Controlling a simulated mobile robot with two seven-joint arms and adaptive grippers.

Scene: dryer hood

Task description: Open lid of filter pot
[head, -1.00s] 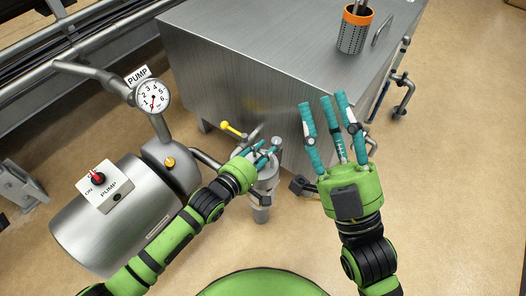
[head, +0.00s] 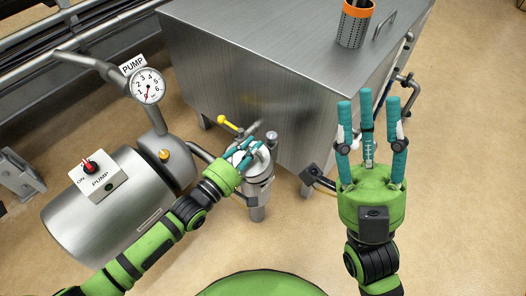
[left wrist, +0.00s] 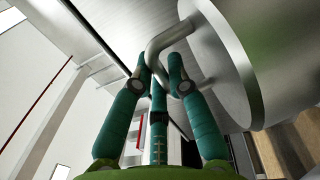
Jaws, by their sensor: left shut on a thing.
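The filter pot (head: 258,196) is a small upright metal cylinder in front of the big steel cabinet. My left gripper (head: 249,153) is at its top, and the fingers partly hide the lid. In the left wrist view, my left gripper (left wrist: 160,72) is shut on the lid's bent metal handle (left wrist: 168,36). The lid (left wrist: 222,50) is a large round metal piece close on the right there. I cannot tell whether the lid is raised from the pot. My right gripper (head: 370,118) is open and empty, fingers pointing away, to the right of the pot.
The steel cabinet (head: 265,75) stands just behind the pot. A pump (head: 110,215) with a switch box (head: 98,178) and gauge (head: 148,86) is on the left. A yellow-handled valve (head: 228,124) is behind the left gripper. The floor (head: 460,210) at right is clear.

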